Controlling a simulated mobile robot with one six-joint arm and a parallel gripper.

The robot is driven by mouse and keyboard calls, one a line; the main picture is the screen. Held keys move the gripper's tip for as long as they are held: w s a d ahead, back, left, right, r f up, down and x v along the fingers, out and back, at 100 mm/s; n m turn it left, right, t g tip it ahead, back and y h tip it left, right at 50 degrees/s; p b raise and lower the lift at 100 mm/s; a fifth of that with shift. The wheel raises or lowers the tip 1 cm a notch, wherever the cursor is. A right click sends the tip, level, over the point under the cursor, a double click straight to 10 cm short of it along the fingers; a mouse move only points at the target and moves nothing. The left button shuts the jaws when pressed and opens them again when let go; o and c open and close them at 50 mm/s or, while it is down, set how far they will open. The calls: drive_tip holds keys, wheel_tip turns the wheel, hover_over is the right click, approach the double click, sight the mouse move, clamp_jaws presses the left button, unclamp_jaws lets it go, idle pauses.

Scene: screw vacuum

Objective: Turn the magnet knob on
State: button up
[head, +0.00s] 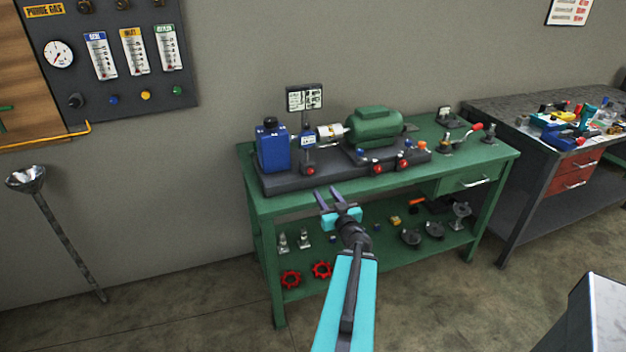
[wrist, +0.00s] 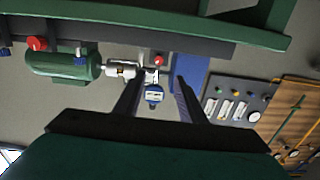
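My gripper (head: 328,194) is open and empty, in front of the left part of the green bench (head: 252,192) and its pump unit, apart from both. In the wrist view, which looks upside down, the two fingers (wrist: 157,82) stand wide apart with nothing between them in contact. I cannot tell for sure which part is the magnet knob. Small red knobs (head: 310,170) sit along the front of the dark pump base. A small device with a red-tipped lever (head: 476,131) and a small block (head: 445,117) stand on the bench top's right.
A blue tank (head: 271,147), a green motor (head: 375,127) and a small sign (head: 304,98) rise from the bench. Loose parts and red handwheels (head: 291,279) lie on the lower shelf. A cluttered workbench (head: 505,200) stands right; a gauge panel (head: 120,85) hangs left.

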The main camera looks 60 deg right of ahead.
sight(312, 172)
drive_tip(key=shift+b+x, duration=0.9)
drive_tip(key=shift+b, duration=4.2)
drive_tip(key=b+x, duration=0.1)
drive_tip(key=b, duration=0.2)
drive_tip(key=shift+w+d+f+b, duration=0.15)
drive_tip(key=shift+w+d+b, duration=0.15)
drive_tip(key=shift+b, duration=0.1)
drive_tip(key=b, duration=0.2)
drive_tip(key=shift+w+d+b, duration=0.3)
drive_tip(key=shift+w+b, duration=0.05)
drive_tip(key=shift+w, duration=0.05)
drive_tip(key=shift+r+p+x, duration=0.25)
drive_tip(key=shift+p+x, duration=0.15)
drive_tip(key=shift+x, duration=0.55)
drive_tip(key=shift+p+x, duration=0.55)
drive_tip(key=shift+x, duration=2.6)
drive_tip(key=shift+f, duration=0.1)
clamp_jaws()
